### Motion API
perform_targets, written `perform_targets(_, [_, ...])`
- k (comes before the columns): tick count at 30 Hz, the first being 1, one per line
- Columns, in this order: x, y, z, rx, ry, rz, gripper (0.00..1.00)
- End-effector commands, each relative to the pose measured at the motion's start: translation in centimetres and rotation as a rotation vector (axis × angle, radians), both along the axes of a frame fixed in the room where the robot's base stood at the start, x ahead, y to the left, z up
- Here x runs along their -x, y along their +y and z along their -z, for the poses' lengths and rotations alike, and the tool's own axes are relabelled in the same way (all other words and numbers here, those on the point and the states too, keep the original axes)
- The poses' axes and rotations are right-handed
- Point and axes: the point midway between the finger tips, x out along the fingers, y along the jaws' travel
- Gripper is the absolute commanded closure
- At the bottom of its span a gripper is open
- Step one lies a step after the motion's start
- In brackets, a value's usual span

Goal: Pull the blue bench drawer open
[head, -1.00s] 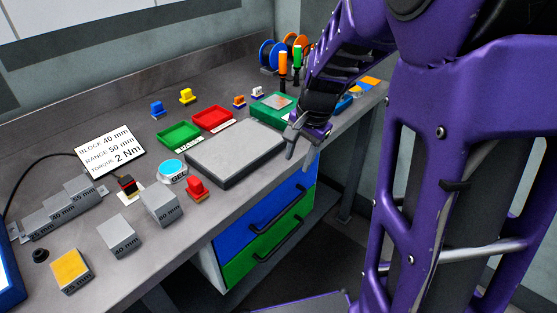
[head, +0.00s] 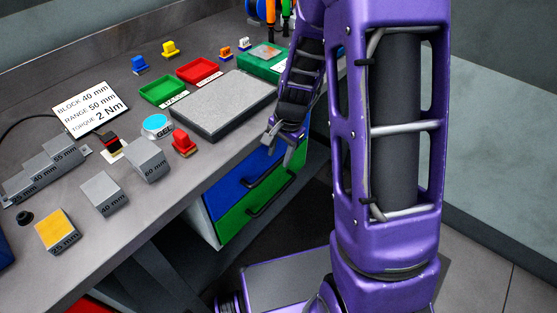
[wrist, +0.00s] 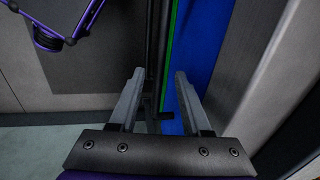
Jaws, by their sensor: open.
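The blue drawer (head: 232,184) is the upper drawer under the bench, with a black bar handle (head: 262,172); it looks shut. My gripper (head: 279,148) is open, with fingers pointing down, at the bench's front edge by the right end of that handle. In the wrist view the blue front (wrist: 202,50) lies beyond the right finger, and my open gripper (wrist: 160,76) has a dark bar (wrist: 157,85) between its fingers. I cannot tell which drawer's handle that bar is, or whether a finger touches it.
A green drawer (head: 235,222) with its own black handle sits just below. On the bench stand a grey plate (head: 223,103), red and green trays, a red knob piece (head: 183,141) and several grey blocks. The floor before the drawers is partly hidden by my body.

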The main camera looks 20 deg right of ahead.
Motion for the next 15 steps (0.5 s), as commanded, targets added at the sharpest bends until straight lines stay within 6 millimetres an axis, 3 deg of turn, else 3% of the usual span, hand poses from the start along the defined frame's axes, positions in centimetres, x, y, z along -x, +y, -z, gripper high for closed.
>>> perform_targets(6, [-0.4,0.2,2.0,0.001,-0.001,0.0,0.52])
perform_targets(15, [-0.4,0.2,2.2,0.0,-0.001,0.0,0.52])
